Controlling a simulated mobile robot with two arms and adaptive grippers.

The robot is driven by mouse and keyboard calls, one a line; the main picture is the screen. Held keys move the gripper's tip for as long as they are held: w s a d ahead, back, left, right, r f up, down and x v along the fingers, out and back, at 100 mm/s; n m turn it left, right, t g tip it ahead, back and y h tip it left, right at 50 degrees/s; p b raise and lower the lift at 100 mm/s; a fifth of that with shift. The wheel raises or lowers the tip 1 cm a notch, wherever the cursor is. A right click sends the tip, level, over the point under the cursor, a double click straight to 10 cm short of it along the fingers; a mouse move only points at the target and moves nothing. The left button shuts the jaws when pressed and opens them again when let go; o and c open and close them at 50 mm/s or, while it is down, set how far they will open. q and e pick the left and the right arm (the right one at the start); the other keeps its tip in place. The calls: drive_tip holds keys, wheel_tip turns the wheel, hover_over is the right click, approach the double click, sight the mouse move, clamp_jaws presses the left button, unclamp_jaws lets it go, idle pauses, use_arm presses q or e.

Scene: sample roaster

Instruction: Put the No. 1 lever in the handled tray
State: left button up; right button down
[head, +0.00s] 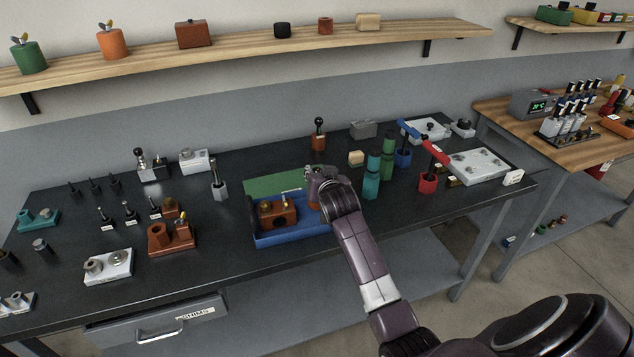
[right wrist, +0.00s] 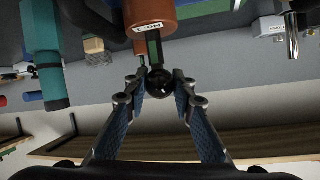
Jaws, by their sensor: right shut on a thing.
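The No. 1 lever, with an orange-brown round base, dark shaft and black ball knob (right wrist: 160,83), is in the right wrist view; its label shows upside down. My right gripper (right wrist: 160,75) is shut on the lever near the knob. In the head view, the right gripper (head: 318,180) is over the right end of the blue handled tray (head: 297,239), with the lever's base (head: 313,198) below it. I cannot tell whether the base touches the tray floor. A brown block with fittings (head: 278,211) sits in the tray. My left gripper is not in view.
A green mat (head: 270,185) lies behind the tray. Teal (head: 371,184) and red (head: 427,182) upright pieces stand to its right. A brown fixture (head: 172,240) and a grey lever (head: 218,186) are to its left. Another orange-based lever (head: 319,141) stands behind.

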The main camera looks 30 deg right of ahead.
wheel_tip(320, 180, down, 3)
drive_tip(key=shift+f, duration=0.3)
drive_tip(key=c, duration=2.1)
unclamp_jaws()
drive_tip(key=shift+f, duration=0.25)
drive_tip(key=o, duration=0.5)
drive_tip(key=shift+r, duration=0.1)
drive_tip(key=shift+r, duration=0.2)
drive_tip(key=shift+s+a, duration=0.15)
drive_tip(key=shift+s, duration=0.2)
drive_tip(key=b+v, duration=0.1)
drive_tip(key=v, duration=1)
drive_tip(key=shift+s+a+r, duration=0.1)
drive_tip(key=shift+s, duration=0.05)
